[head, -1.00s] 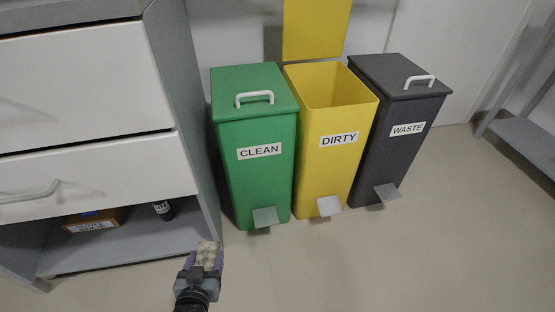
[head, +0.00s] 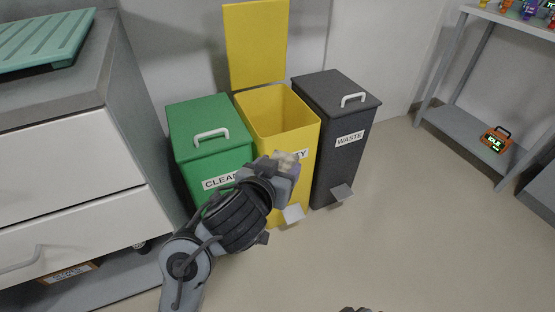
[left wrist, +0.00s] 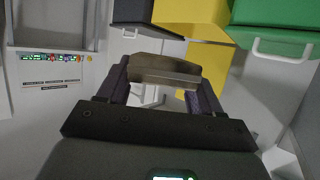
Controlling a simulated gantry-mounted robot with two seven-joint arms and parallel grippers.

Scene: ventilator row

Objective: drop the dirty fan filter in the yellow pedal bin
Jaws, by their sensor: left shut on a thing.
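The yellow bin (head: 300,130) stands between the green and dark grey bins, its lid (head: 256,45) raised and its top open. My left gripper (head: 287,163) is shut on the dirty fan filter (head: 289,158), a small greyish-beige block. In the head view it overlaps the bin's front, partly hiding the DIRTY label, below the rim in the picture. In the left wrist view, the filter (left wrist: 164,70) sits between the two fingers, with the yellow bin (left wrist: 216,62) behind it.
The green CLEAN bin (head: 208,138) and dark grey WASTE bin (head: 338,120) are closed. A drawer cabinet (head: 70,160) stands at left. A grey rack (head: 465,130) at right holds an orange device (head: 496,139). The floor in front is clear.

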